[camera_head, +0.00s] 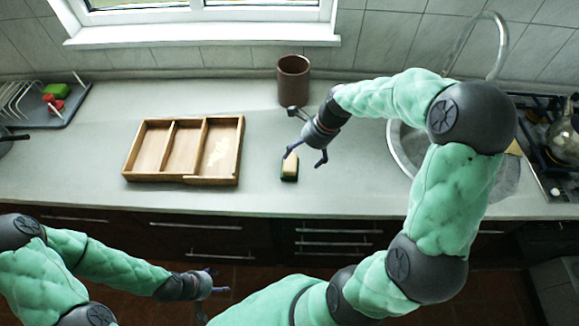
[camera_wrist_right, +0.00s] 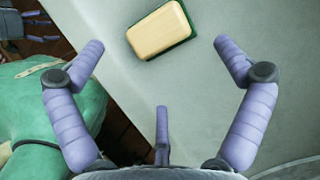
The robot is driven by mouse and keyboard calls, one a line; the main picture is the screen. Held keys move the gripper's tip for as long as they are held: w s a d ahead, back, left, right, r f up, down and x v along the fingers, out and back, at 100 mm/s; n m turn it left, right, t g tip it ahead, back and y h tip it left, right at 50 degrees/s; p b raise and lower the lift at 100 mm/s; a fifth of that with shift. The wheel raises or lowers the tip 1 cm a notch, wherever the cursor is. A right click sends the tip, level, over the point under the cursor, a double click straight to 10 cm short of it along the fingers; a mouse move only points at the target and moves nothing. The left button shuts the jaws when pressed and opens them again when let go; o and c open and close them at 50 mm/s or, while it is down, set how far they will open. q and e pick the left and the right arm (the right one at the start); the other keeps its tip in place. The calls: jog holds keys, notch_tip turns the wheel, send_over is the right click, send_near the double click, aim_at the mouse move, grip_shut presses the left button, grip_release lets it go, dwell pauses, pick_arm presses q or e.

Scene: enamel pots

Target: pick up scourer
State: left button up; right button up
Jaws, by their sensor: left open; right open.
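The scourer (camera_head: 290,167) is a small block, yellow on top with a dark green layer under it. It lies on the grey counter near the front edge, right of the wooden tray. In the right wrist view the scourer (camera_wrist_right: 161,31) lies beyond the fingertips, roughly between their lines. My right gripper (camera_head: 305,157) is open and empty, close to the scourer; in its wrist view the spread fingers (camera_wrist_right: 155,48) do not touch it. My left gripper (camera_head: 215,283) is open and empty, low in front of the counter, away from the scourer.
A wooden tray (camera_head: 200,181) with several compartments stands left of the scourer. A brown pot (camera_head: 293,80) stands behind, near the wall. A sink (camera_head: 398,150) lies to the right, a stove (camera_head: 545,150) beyond it. A dish rack (camera_head: 45,110) with red and green items is far left.

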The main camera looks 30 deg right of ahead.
aim_at(292, 162)
jog(key=shift+x, duration=0.85)
jog(key=shift+w+b+x, duration=0.15)
jog(key=shift+b+x, duration=0.5)
jog(key=shift+x, duration=0.7)
jog(key=shift+w+b+x, duration=0.15)
jog(key=shift+b+x, duration=0.5)
jog(key=shift+x, duration=0.65)
jog(key=shift+a+r, duration=0.15)
jog(key=shift+r, duration=0.05)
jog(key=c, duration=1.3)
